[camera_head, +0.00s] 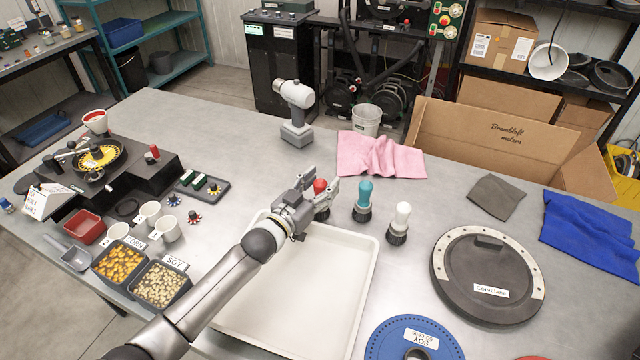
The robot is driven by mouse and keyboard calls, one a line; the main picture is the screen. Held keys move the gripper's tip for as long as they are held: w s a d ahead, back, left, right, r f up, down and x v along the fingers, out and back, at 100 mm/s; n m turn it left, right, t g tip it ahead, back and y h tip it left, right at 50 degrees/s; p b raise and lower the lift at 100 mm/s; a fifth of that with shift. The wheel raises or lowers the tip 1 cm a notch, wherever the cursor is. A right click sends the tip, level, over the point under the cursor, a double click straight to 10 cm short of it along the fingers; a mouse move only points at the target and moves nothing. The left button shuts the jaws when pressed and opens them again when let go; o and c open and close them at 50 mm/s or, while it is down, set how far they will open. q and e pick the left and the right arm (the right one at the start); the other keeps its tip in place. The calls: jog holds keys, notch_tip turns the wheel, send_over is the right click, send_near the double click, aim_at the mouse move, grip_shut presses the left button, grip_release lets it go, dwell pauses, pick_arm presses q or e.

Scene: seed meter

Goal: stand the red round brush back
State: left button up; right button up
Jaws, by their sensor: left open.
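The red round brush (320,186) is near the middle of the table, at the far edge of the white tray. Its red top shows between the fingers of my left gripper (328,192), and a dark lower part shows just below them. It looks upright, but the gripper hides much of it. My left gripper is open around the brush; I cannot tell whether a finger touches it. A teal round brush (364,194) and a white round brush (402,216) stand upright to its right. My right gripper is not in view.
The white tray (345,310) lies empty under my left arm. A grey cordless tool (296,110) and a pink cloth (380,155) are behind. A dark round cover (470,290) lies right. Seed boxes (160,285) and white cups (165,228) stand left.

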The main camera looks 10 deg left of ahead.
pick_arm(q)
jog(key=shift+r, duration=0.15)
jog(key=b+v, duration=0.1)
jog(key=v, duration=1.1)
jog(key=shift+b, duration=0.35)
